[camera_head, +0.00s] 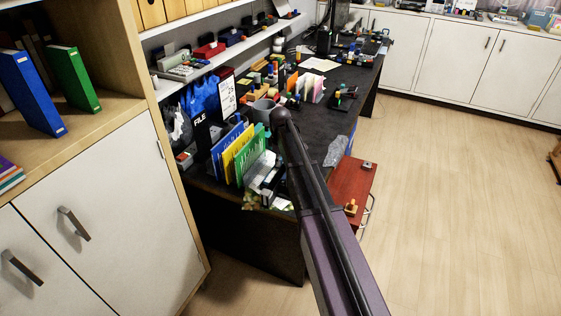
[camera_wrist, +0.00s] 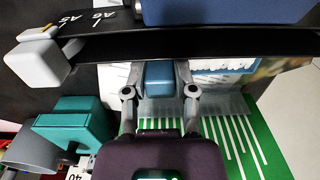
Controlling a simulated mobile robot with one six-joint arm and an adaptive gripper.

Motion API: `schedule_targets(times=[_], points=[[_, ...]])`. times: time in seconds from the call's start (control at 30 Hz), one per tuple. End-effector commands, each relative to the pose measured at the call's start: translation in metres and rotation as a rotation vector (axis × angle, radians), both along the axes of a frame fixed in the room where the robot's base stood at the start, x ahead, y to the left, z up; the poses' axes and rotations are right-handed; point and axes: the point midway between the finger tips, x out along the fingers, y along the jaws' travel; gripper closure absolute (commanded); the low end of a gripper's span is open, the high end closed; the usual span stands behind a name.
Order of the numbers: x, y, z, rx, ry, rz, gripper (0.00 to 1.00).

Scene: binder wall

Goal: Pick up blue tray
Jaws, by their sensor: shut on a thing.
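In the wrist view my gripper (camera_wrist: 160,92) has its two fingers on either side of a small blue block-like piece (camera_wrist: 158,76), shut on it. Only part of this piece shows, and I cannot tell whether it belongs to the blue tray. A larger dark blue thing (camera_wrist: 235,12) is at the top edge of the wrist view, cut off by the frame. No clear blue tray shows in the head view, where my arm crosses the desk and my gripper is hidden.
A black bar marked with paper sizes (camera_wrist: 100,20), a white knob (camera_wrist: 38,60) and a teal box (camera_wrist: 75,133) are close to my gripper. The dark desk (camera_head: 340,90) is crowded with files and stationery.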

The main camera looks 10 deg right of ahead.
Motion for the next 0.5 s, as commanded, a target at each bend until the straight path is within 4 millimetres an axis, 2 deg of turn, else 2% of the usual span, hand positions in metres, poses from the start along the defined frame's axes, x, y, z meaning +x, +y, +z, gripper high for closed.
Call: schedule_targets(times=[0.5], points=[[0.000, 0.000, 0.054, 0.000, 0.000, 0.000, 1.00]])
